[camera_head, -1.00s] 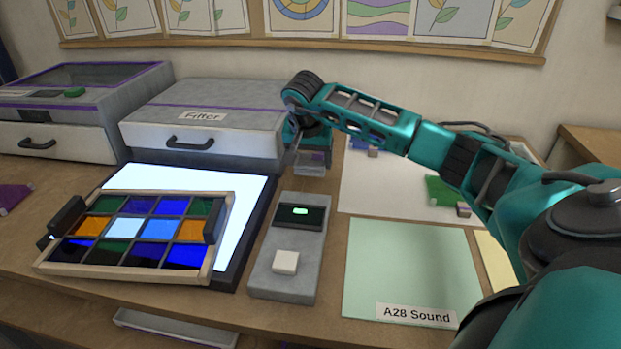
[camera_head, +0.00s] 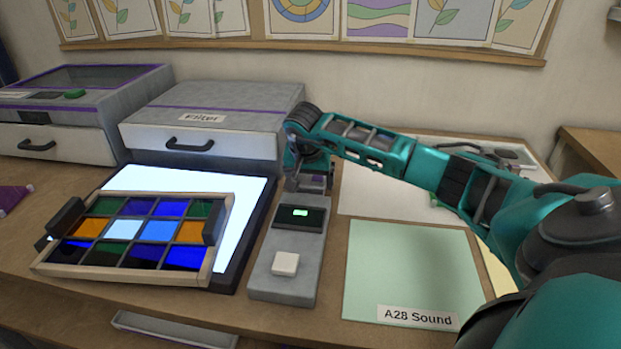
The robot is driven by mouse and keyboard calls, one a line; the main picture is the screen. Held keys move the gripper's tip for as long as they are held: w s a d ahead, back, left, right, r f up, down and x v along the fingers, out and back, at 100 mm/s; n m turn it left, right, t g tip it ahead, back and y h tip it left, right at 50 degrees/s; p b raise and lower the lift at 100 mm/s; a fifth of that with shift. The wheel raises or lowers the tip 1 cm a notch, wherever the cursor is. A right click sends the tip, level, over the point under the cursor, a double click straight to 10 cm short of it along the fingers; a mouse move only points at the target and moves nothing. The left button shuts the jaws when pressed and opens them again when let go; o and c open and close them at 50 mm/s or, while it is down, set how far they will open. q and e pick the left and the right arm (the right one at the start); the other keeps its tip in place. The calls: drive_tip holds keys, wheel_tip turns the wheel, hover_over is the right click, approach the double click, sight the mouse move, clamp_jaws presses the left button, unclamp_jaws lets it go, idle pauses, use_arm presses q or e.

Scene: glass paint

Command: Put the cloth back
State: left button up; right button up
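A small purple piece (camera_head: 12,198), possibly the cloth, lies on the table at the far left, cut off by the picture edge. My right gripper (camera_head: 308,184) points down at the far end of the grey device (camera_head: 290,250) with a green display and pale button. Its fingers are small and dark here, so I cannot tell whether they are open or hold anything. My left gripper is not in view.
A framed stained-glass panel (camera_head: 135,228) with dark side handles lies on a lit light pad (camera_head: 247,215). Behind stand a box labelled Filter (camera_head: 205,135) and another drawer box (camera_head: 60,140). A green sheet (camera_head: 410,265) labelled A28 Sound lies right of the device; a white sheet (camera_head: 375,190) lies behind.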

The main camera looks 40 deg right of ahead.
drive_tip(key=shift+o, duration=1)
drive_tip(key=shift+r, duration=0.2)
use_arm(q)
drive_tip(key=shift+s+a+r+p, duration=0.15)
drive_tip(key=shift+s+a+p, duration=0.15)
drive_tip(key=shift+p, duration=0.45)
use_arm(e)
drive_tip(key=v, duration=1.2)
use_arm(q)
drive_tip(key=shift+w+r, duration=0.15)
use_arm(e)
drive_tip(key=shift+f, duration=0.1)
